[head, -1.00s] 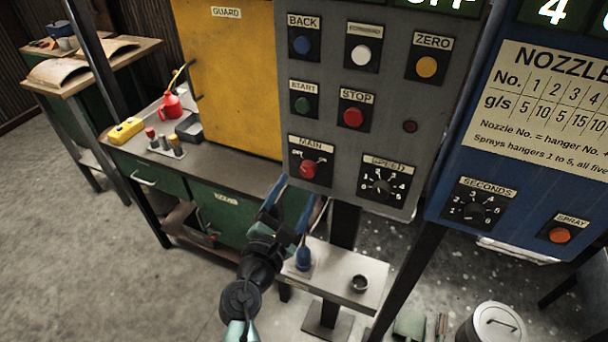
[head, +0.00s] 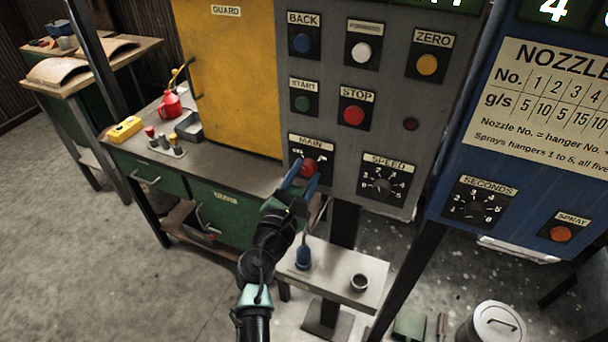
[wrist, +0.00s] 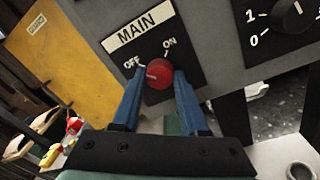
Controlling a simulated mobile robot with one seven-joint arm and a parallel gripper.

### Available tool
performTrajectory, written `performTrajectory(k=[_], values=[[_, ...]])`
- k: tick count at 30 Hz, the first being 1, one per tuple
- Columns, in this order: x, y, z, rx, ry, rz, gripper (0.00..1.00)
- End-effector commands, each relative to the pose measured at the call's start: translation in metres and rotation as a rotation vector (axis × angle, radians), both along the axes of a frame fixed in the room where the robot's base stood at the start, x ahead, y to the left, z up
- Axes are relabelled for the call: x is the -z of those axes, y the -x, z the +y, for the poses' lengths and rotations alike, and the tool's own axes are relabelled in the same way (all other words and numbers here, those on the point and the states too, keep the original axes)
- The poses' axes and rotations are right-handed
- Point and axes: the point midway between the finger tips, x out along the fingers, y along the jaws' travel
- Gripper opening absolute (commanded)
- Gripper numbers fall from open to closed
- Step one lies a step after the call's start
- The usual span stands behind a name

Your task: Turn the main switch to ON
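The main switch is a red knob (head: 309,167) on a black plate labelled MAIN, low on the left of the grey panel (head: 390,95). In the wrist view the knob (wrist: 159,74) has a pale mark on its left, on the side of the OFF label; ON is at its upper right. My gripper (head: 302,174) is at the switch. In the wrist view its two blue fingers (wrist: 160,82) stand apart, one on each side of the knob. I see no clear grip on it; contact is hard to tell.
The SPEED dial (head: 381,186) is to the right of the switch, with the STOP button (head: 353,115) above. A yellow guard (head: 232,80) stands left of the panel. A small shelf (head: 335,280) with a blue-handled tool and a cup is below.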

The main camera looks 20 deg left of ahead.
Motion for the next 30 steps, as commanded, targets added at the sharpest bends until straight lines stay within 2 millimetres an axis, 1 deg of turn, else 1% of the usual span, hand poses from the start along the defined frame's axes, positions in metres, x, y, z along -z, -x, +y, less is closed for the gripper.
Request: performTrajectory(k=[1, 4, 5, 11, 17, 23, 30], values=[[0.0001, 0.0002, 0.0000, 0.000, 0.000, 0.000, 0.19], [0.0002, 0.0002, 0.0000, 0.000, 0.000, 0.000, 0.01], [0.0002, 0.0002, 0.0000, 0.000, 0.000, 0.000, 0.00], [0.0007, 0.0003, 0.0000, 0.000, -0.006, 0.000, 0.00], [0.0026, 0.0002, -0.0001, 0.000, -0.058, -0.002, 0.00], [0.0046, 0.0002, 0.0003, -0.001, -0.185, -0.008, 0.00], [0.0061, 0.0002, 0.0008, -0.002, -0.405, -0.015, 0.00]])
